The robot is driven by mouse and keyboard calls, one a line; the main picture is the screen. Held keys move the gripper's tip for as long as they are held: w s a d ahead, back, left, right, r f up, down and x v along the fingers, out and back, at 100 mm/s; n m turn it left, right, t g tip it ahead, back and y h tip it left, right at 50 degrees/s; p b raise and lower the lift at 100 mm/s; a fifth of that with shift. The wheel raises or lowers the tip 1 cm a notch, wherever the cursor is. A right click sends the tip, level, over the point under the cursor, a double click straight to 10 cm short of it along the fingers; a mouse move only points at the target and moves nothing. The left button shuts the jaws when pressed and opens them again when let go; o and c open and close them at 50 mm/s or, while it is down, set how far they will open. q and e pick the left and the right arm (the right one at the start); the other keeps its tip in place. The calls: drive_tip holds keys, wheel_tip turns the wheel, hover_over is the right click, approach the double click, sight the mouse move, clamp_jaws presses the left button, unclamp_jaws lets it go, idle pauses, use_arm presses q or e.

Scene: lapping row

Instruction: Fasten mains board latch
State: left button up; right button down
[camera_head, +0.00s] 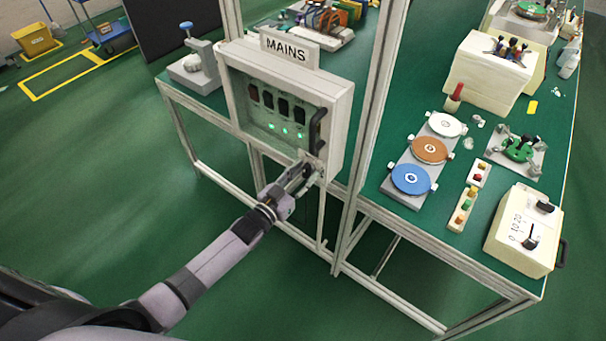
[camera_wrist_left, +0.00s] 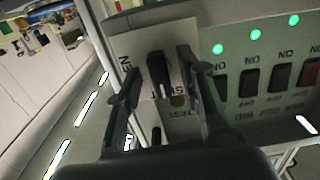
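The mains board (camera_head: 340,105) is a pale box under a MAINS sign (camera_head: 289,50), with dark switches and several lit green lamps. A black upright handle (camera_head: 317,130) sits at its right side. My left gripper (camera_head: 308,173) is at the board's lower right corner, just below that handle. In the left wrist view, my left gripper (camera_wrist_left: 155,72) is open, with one finger on each side of a dark lever-like piece (camera_wrist_left: 158,68) on the panel. Gaps show beside this piece, and I cannot tell for certain that it is the latch. My right gripper is not in view.
The board stands at the edge of a green bench with a pale frame post (camera_head: 370,130) close to its right. A clamp stand (camera_head: 193,62) is to its left. Coloured discs (camera_head: 430,150) and a dial box (camera_head: 524,232) lie further right. The floor in front is clear.

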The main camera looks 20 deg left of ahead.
use_arm(q)
drive_tip(key=v, duration=1.2)
drive_tip(key=s+a+f+n+g+y, duration=0.15)
drive_tip(key=s+f, duration=0.25)
drive_tip(key=f, duration=0.6)
drive_tip(key=s+a+f+g+y+b, duration=0.1)
drive_tip(key=s+f+g+y, duration=0.2)
drive_tip(key=f, duration=0.6)
drive_tip(key=s+a+f+g, duration=0.25)
drive_tip(key=s+f, duration=0.35)
drive_tip(key=f, duration=0.4)
drive_tip(key=s+d+f+g, duration=0.1)
drive_tip(key=s+f+g, duration=0.2)
drive_tip(key=s, duration=0.6)
drive_tip(key=s+f+g+y+b, duration=0.1)
drive_tip(key=s+f+g, duration=0.2)
drive_tip(key=s+f, duration=0.4)
drive_tip(key=s+d+f+g, duration=0.1)
drive_tip(key=s+f+g, duration=0.2)
drive_tip(key=s, duration=0.7)
wheel_tip(320, 180, down, 2)
drive_tip(key=shift+s+d+y, duration=0.3)
drive_tip(key=shift+s+y, duration=0.05)
drive_tip(key=shift+s, duration=0.05)
